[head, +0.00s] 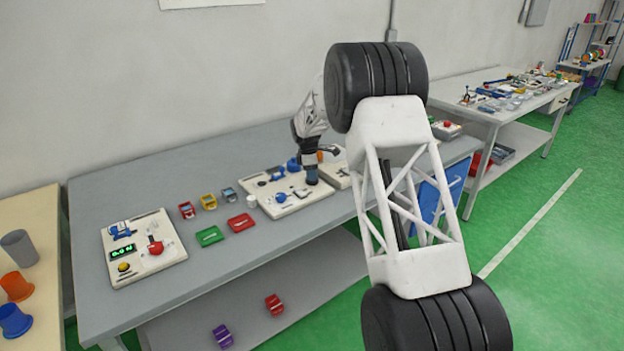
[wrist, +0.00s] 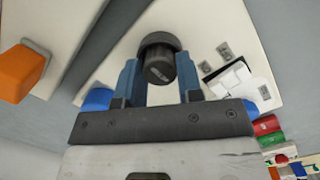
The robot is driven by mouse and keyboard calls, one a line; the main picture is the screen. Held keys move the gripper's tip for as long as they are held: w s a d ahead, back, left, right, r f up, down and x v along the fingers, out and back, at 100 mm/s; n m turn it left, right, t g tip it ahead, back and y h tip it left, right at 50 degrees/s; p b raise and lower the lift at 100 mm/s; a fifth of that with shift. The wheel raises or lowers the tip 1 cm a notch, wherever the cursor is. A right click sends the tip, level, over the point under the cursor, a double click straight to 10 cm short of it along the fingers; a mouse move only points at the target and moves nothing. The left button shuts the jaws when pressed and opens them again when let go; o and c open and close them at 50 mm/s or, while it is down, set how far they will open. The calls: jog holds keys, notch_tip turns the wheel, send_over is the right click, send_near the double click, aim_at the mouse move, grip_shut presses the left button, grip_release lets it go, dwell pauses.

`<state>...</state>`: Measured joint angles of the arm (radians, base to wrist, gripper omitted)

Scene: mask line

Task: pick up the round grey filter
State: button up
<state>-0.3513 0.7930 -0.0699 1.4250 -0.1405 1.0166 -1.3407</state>
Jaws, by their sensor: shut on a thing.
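The round grey filter (wrist: 158,62) is a dark grey, ribbed cylinder in the wrist view. My gripper (wrist: 158,72) has its two blue fingers shut on it, one on each side. In the head view my gripper (head: 311,176) points down over the right part of a white board (head: 300,206) on the grey bench. The filter cannot be made out clearly there, and I cannot tell whether it touches the board.
Small red, yellow and blue-grey bins (head: 208,202) stand left of the board, with a green tray (head: 209,236) and a red tray (head: 240,222) in front. Another white board (head: 150,262) lies further left. An orange block (wrist: 20,72) is near my gripper.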

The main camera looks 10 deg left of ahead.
jog(key=shift+c, duration=0.6)
jog(key=shift+r, duration=0.15)
jog(key=shift+r, duration=0.85)
jog(key=shift+s+d+r, duration=0.1)
jog(key=shift+s+r, duration=0.1)
jog(key=shift+r, duration=0.25)
jog(key=shift+s+d+r, duration=0.1)
jog(key=shift+s+r, duration=0.05)
jog(key=shift+r, duration=0.25)
jog(key=s+d, duration=0.2)
jog(key=s, duration=0.5)
jog(key=s+d+r, duration=0.1)
jog(key=s+d, duration=0.1)
jog(key=s, duration=0.5)
jog(key=shift+s+d+r, duration=0.2)
jog(key=shift+d, duration=0.15)
